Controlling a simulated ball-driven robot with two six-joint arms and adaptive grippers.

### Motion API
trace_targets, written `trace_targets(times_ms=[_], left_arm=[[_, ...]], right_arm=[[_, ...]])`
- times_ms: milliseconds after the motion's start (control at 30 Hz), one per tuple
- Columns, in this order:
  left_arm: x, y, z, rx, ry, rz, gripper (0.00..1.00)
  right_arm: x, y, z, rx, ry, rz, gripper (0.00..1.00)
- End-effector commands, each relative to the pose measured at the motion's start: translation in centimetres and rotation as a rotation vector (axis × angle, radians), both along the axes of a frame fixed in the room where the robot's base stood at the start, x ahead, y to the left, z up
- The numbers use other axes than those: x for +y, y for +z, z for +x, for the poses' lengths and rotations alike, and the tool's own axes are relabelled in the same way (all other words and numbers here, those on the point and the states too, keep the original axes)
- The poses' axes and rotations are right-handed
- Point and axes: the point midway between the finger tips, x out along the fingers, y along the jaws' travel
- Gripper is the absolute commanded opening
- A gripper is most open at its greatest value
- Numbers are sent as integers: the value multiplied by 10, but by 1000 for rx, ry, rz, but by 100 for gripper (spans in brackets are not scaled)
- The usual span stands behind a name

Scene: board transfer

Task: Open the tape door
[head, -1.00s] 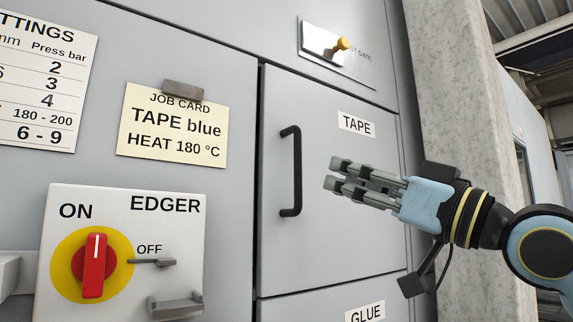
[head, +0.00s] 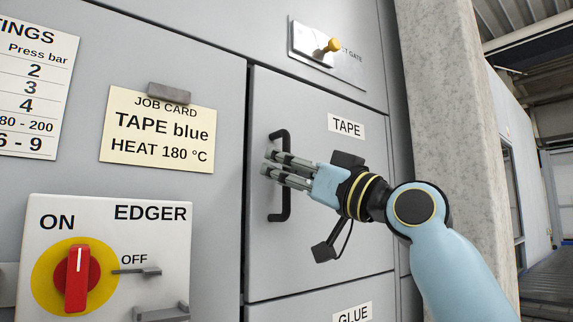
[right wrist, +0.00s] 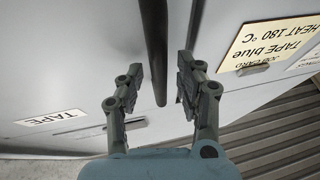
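The tape door (head: 330,225) is a grey panel with a TAPE label (head: 346,126), and it looks shut and flush. Its black upright bar handle (head: 280,207) is on the door's left side. My right gripper (head: 268,168) is at the handle's middle, hiding part of it. In the right wrist view the handle (right wrist: 155,45) runs between the two fingers of the right gripper (right wrist: 160,88), with a gap on each side. The fingers are open and not closed on the bar. My left gripper is not in view.
Left of the door are a job card (head: 157,130) and an EDGER panel with a red switch (head: 77,278). A yellow-knobbed lever (head: 331,45) is above the door. A GLUE label (head: 353,313) is below. A concrete pillar (head: 450,110) stands to the right.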

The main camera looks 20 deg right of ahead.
Motion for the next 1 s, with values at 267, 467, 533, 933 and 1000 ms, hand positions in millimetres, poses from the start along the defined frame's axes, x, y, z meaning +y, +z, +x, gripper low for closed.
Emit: trace_targets(times_ms=[267,467,533,933,1000], left_arm=[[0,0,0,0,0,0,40],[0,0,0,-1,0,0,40],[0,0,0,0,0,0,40],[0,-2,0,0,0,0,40],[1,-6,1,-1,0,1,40]], right_arm=[[0,0,0,0,0,0,18],[0,0,0,0,-1,0,0],[0,0,0,0,-1,0,0],[0,-1,0,0,4,0,0],[0,-2,-1,-1,14,0,0]])
